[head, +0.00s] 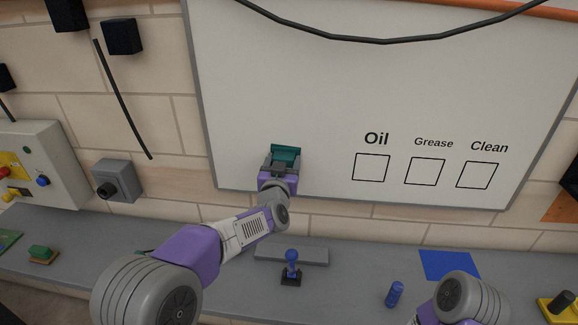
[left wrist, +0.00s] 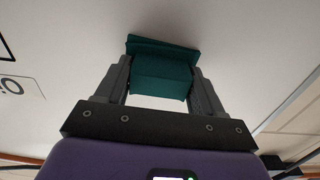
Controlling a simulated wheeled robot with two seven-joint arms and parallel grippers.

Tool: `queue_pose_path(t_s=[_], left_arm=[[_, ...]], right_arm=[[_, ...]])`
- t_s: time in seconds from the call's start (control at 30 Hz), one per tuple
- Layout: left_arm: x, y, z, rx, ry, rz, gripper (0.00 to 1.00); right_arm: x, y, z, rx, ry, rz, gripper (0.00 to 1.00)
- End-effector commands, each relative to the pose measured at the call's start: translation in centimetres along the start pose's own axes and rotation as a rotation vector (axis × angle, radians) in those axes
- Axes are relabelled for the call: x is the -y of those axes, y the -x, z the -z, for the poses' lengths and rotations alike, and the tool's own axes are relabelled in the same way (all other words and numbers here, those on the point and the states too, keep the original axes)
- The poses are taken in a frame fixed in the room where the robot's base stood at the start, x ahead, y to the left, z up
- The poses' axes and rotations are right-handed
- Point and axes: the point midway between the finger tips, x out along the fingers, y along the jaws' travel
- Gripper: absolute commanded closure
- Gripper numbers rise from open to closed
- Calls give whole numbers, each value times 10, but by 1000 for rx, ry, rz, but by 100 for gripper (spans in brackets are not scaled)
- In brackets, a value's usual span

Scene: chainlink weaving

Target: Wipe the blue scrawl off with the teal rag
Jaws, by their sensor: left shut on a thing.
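My left gripper (head: 280,163) is shut on the teal rag (head: 286,154), a folded cloth. It holds the rag up at the lower left part of the whiteboard (head: 300,90). In the left wrist view the rag (left wrist: 162,72) sits between the two fingers, close to the pale board surface; I cannot tell whether it touches. No blue scrawl shows on the visible board; the patch behind the rag and gripper is hidden. The board bears the words Oil, Grease and Clean above empty boxes. My right gripper is out of view.
On the grey bench (head: 215,230) below stand a blue-knobbed joystick (head: 291,266), a blue cylinder (head: 394,294), a blue square (head: 448,264) and a green block (head: 42,253). A black cable (head: 385,41) hangs across the board's top. A control box (head: 40,165) is at left.

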Motion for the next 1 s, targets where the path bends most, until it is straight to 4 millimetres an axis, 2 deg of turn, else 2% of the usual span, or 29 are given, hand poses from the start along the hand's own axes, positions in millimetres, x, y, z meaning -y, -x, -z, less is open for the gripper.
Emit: queue_pose_path(t_s=[0.03, 0.4, 0.67, 1.0], left_arm=[[8, -1, 0, -2, 1, 11, 56], [38, 1, -2, -4, 0, 15, 56], [46, 2, -2, -4, 0, 13, 57], [71, 4, -3, -3, 0, 10, 57]], right_arm=[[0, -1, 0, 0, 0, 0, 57], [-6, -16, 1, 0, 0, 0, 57], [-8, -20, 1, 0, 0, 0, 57], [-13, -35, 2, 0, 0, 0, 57]])
